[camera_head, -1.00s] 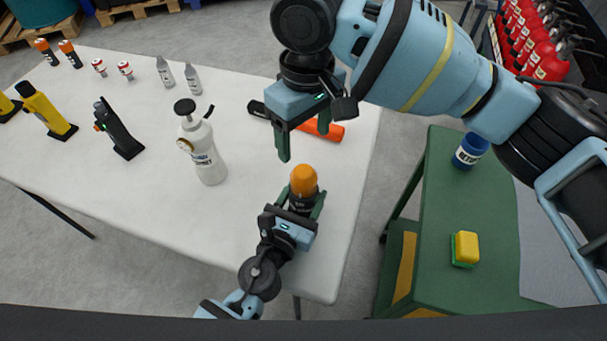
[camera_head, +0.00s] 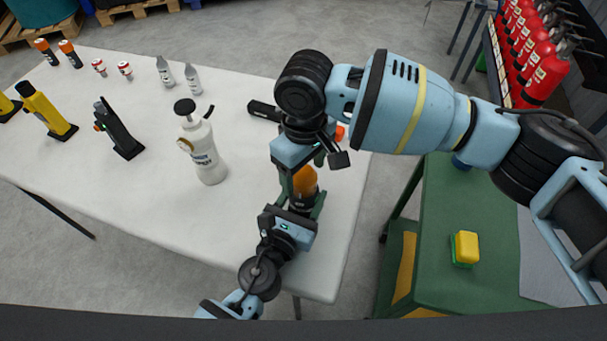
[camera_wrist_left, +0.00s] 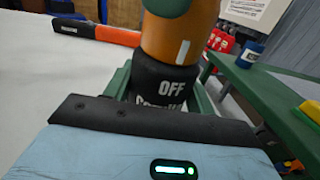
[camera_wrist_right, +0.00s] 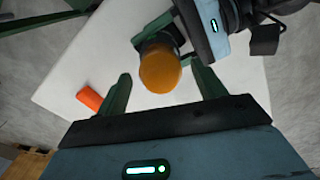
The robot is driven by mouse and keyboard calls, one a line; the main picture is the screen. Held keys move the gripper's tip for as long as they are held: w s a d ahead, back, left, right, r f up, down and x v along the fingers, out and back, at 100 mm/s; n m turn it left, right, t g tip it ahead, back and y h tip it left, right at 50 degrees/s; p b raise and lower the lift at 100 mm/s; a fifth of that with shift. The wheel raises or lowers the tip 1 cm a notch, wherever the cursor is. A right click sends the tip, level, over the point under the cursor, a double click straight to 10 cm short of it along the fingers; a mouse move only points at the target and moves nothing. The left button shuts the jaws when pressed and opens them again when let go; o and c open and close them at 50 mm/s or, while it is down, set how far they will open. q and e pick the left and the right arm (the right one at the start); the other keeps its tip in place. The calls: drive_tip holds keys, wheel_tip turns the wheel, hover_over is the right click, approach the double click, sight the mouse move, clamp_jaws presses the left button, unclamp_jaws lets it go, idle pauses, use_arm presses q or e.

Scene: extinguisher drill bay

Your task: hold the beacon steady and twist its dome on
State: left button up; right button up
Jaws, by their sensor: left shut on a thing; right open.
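The beacon has a black lettered base (camera_wrist_left: 160,85) and an orange dome (camera_head: 305,180) on top; it stands upright near the table's right front. The dome also shows in the right wrist view (camera_wrist_right: 160,70). I cannot tell how tightly the dome sits on the base. My left gripper (camera_head: 303,205) is shut on the black base from the front. My right gripper (camera_head: 302,170) is open just above the dome, pointing down. In the right wrist view its fingers (camera_wrist_right: 164,88) are spread to either side of the dome, with gaps between. In the left wrist view a green fingertip overlaps the dome's top.
A white table (camera_head: 130,195) carries a white bottle (camera_head: 207,158) left of the beacon. A black-and-orange tube (camera_wrist_left: 95,31) lies behind it, partly hidden by my right arm in the head view. A green cart (camera_head: 440,205) with a yellow sponge (camera_head: 467,246) stands at right.

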drive_tip(key=shift+f, duration=1.3)
drive_tip(key=shift+c, duration=0.2)
drive_tip(key=c, duration=1)
